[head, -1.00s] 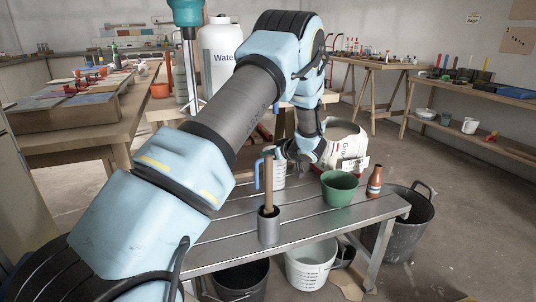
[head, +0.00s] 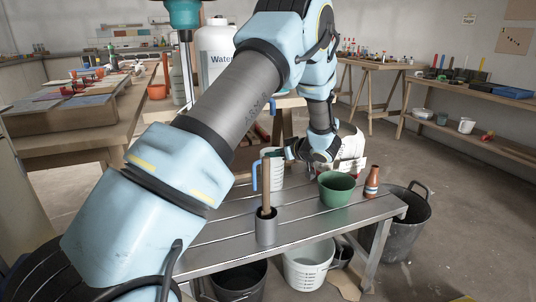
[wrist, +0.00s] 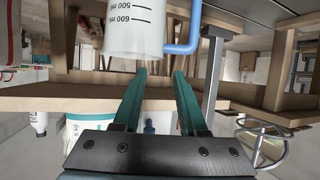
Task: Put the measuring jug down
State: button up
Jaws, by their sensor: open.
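The measuring jug (head: 273,174) is whitish and translucent with a blue handle. It stands upright on the slatted metal bench (head: 225,238), partly hidden by a grey pot (head: 265,231) holding a wooden-handled tool. In the wrist view the jug (wrist: 135,30) fills the top middle, with 500 and 600 ml marks, its handle on the right. My gripper (wrist: 161,74) is open and empty, its teal fingers pointing at the jug's edge. In the head view my gripper (head: 284,154) is at the jug's upper right; I cannot tell whether it touches.
A green bowl (head: 337,190) and a small brown bottle (head: 372,182) stand to the right on the bench. A white printed bag or tub (head: 352,148) is behind my wrist. Buckets stand under the bench, and a black bucket (head: 408,218) is at its right end.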

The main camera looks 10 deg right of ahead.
jog(key=shift+v, duration=2.8)
